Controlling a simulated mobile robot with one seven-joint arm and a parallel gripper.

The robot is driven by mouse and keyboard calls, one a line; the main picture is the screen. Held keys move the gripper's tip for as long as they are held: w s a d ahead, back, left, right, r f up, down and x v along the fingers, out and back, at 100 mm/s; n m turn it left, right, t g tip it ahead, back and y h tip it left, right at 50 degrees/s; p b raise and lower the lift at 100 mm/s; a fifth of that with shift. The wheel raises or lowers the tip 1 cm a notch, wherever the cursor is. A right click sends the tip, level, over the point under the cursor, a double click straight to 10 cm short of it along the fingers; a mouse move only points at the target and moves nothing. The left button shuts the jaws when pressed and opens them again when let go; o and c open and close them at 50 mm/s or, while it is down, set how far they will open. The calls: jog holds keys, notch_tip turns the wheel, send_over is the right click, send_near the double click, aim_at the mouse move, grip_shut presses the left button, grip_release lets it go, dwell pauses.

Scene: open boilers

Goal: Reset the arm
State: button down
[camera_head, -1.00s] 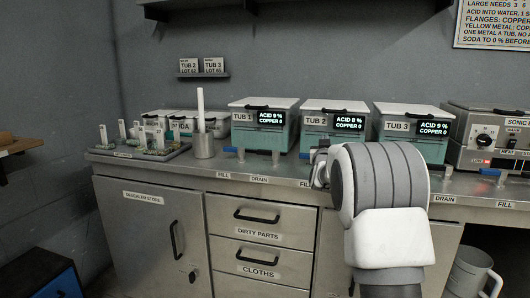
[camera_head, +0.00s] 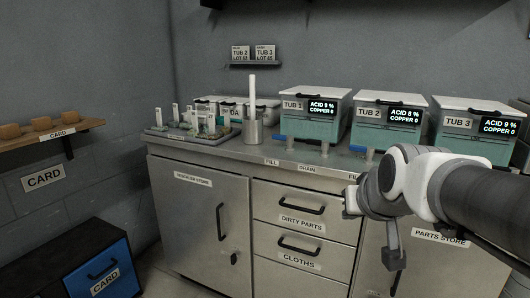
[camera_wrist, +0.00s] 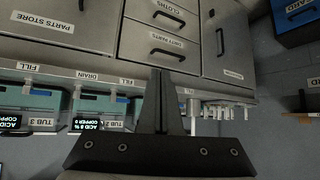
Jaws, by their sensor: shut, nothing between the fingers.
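My gripper (camera_head: 394,262) hangs in front of the workbench at the right of the head view, beside the drawers and the parts store door (camera_head: 435,262). The arm reaches in from the right edge and hides part of the bench front.
Tub 1 (camera_head: 315,102), tub 2 (camera_head: 375,137) and tub 3 (camera_head: 465,146) stand lidded on the bench. A tray of parts (camera_head: 170,133) and a metal beaker (camera_head: 252,131) stand left. A card shelf (camera_head: 40,136) and blue-fronted box (camera_head: 100,268) are at left. Open floor lies between box and bench.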

jog(key=s+a+f+g+p, duration=0.1)
jog(key=s+f+g, duration=0.15)
jog(key=s, duration=0.55)
jog(key=s+a+f+g, duration=0.1)
jog(key=s+f, duration=0.3)
jog(key=s, duration=0.5)
notch_tip(320, 180, up, 28)
jog(key=p, duration=2.7)
jog(key=shift+w, duration=0.3)
jog(key=shift+d+f, duration=0.15)
jog(key=shift+d, duration=0.05)
